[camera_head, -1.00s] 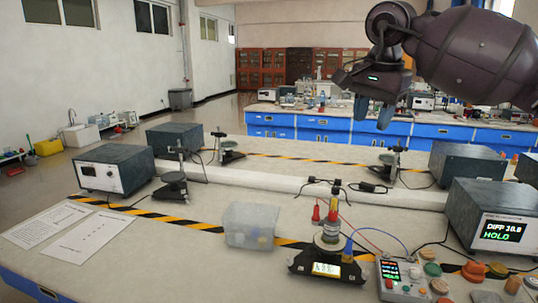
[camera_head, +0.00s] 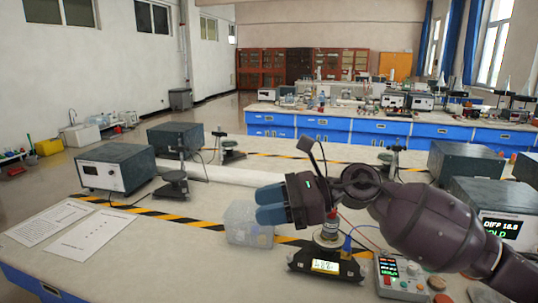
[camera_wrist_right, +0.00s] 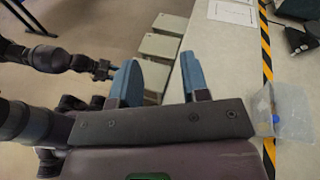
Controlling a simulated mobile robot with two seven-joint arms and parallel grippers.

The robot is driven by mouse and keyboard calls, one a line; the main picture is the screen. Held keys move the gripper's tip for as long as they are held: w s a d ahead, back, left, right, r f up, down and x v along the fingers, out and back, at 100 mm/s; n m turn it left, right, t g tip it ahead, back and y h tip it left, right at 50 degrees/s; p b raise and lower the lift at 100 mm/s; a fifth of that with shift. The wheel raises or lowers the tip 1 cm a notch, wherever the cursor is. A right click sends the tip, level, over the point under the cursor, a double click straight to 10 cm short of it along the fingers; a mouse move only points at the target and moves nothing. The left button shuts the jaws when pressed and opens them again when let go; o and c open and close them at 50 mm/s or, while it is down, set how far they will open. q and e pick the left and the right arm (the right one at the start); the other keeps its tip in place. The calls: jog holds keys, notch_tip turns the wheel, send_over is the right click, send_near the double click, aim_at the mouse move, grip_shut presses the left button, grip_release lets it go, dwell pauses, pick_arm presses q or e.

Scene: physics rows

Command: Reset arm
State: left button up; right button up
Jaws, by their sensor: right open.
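My right gripper (camera_head: 268,204) is in front of the clear plastic box (camera_head: 240,226) in the head view, its blue fingers pointing left. The wrist view shows the fingers of the right gripper (camera_wrist_right: 162,82) apart with nothing between them. The box also shows at the right of the wrist view (camera_wrist_right: 292,112), beside the gripper. My left arm comes in at the left of the wrist view, with its small left gripper (camera_wrist_right: 104,70) off the table's side; its jaws are too small to judge.
A black scale-like device (camera_head: 325,265) with a lit display and a button panel (camera_head: 400,279) stand below my right arm. A display unit (camera_head: 500,222) is at the right. Paper sheets (camera_head: 88,233) lie at the left, with bare tabletop near them.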

jog(key=s+d+f+n+t+h, duration=0.3)
jog(key=d+f+n+t+h, duration=0.6)
jog(key=n, duration=0.5)
jog(key=s+d+f+n+t+h, duration=0.3)
jog(key=d+f+n+t+h, duration=0.3)
jog(key=d+f+n+t, duration=0.5)
jog(key=s+d+f+m+g+h, duration=0.1)
jog(key=s+d+f+m+g, duration=0.3)
jog(key=s, duration=0.5)
jog(key=s+d+f+m+g, duration=0.1)
jog(key=s+f+m+g, duration=0.1)
jog(key=s+f+g, duration=0.45)
jog(key=s+d+f+m+g+h, duration=0.1)
jog(key=s+d+f+m+g, duration=0.2)
jog(key=s+g, duration=0.5)
jog(key=w+f+n+t+y+b, duration=0.1)
jog(key=w+f+t+b, duration=0.3)
jog(key=f+t, duration=0.6)
notch_tip(320, 180, down, 4)
jog(key=shift+w+a+r, duration=0.15)
jog(key=shift+w+a, duration=0.15)
jog(key=shift+w, duration=0.65)
